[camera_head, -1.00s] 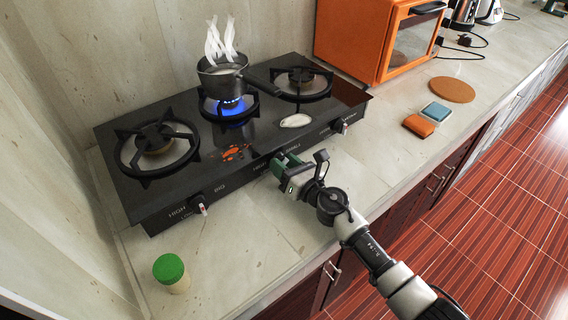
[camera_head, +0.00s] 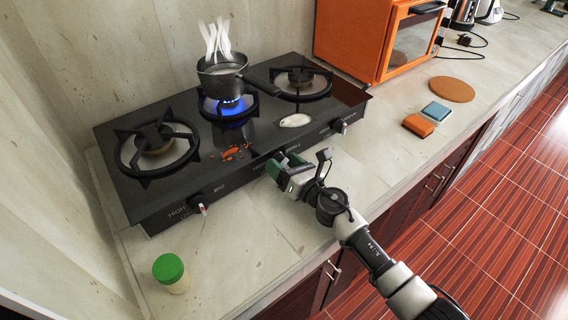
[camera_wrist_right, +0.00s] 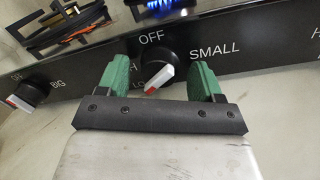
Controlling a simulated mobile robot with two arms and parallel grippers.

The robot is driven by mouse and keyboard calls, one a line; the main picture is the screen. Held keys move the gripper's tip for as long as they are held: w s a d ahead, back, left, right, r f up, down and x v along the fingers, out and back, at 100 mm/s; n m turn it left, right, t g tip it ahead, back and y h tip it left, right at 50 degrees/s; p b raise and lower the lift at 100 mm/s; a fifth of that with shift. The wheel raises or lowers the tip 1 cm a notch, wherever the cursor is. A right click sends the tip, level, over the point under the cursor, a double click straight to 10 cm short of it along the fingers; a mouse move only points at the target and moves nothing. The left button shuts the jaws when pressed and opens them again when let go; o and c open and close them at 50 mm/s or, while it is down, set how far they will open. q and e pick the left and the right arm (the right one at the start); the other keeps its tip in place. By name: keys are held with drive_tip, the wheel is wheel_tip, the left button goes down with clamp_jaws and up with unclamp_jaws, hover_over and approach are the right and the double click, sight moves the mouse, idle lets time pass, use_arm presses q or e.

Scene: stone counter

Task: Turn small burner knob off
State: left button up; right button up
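The small burner knob (camera_wrist_right: 157,76) is black with a white, red-marked grip. In the right wrist view its grip is tilted, the red mark to the lower left, away from the OFF label above it. My right gripper (camera_wrist_right: 160,79) is open, with one green finger on each side of the knob and visible gaps between. In the head view my right gripper (camera_head: 285,164) is at the stove's front panel and mostly hides this knob. The middle burner (camera_head: 230,106) has a blue flame under a steaming pot (camera_head: 221,74). My left gripper is out of view.
The black stove (camera_head: 150,205) has other front knobs at left (camera_head: 199,204) and right (camera_head: 340,126). The pot handle points right. A green-lidded jar (camera_head: 170,272) stands front left on the counter. Sponges (camera_head: 418,125) and an orange oven (camera_head: 360,45) are at right.

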drive_tip(key=v, duration=1.1)
drive_tip(key=shift+b, duration=0.35)
drive_tip(key=shift+w+a, duration=0.1)
